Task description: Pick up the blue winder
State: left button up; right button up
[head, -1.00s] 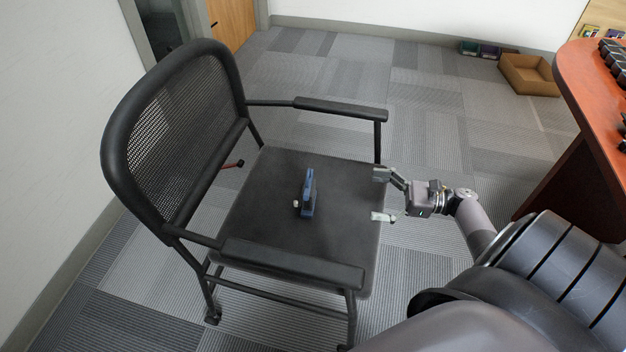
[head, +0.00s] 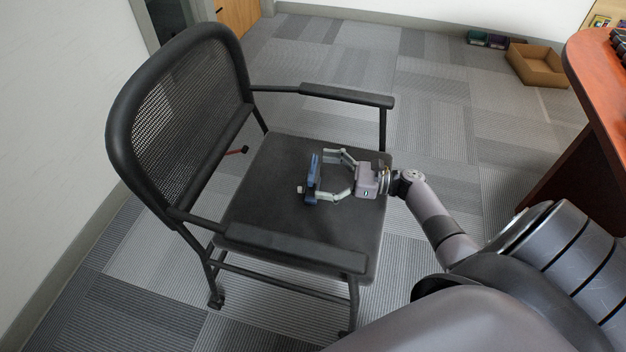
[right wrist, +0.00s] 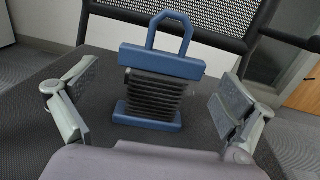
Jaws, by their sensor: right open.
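The blue winder (head: 313,178) stands upright on the black seat of the chair (head: 262,205). In the right wrist view the winder (right wrist: 160,62) shows a blue top bar with a loop handle, a dark ribbed middle and a blue base. My right gripper (head: 328,177) is open, with one finger on each side of the winder. In the right wrist view the fingers of my right gripper (right wrist: 152,105) stand apart from the winder, with a gap on both sides. My left gripper does not show.
The chair's armrests (head: 295,248) flank the seat, and its mesh backrest (head: 190,115) rises behind the winder. A red-brown table (head: 590,60) stands at the right. A cardboard box (head: 537,66) and small bins (head: 490,40) lie on the floor at the back.

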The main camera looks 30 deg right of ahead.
jog(key=x, duration=0.2)
jog(key=shift+w+a, duration=0.3)
jog(key=c, duration=1.4)
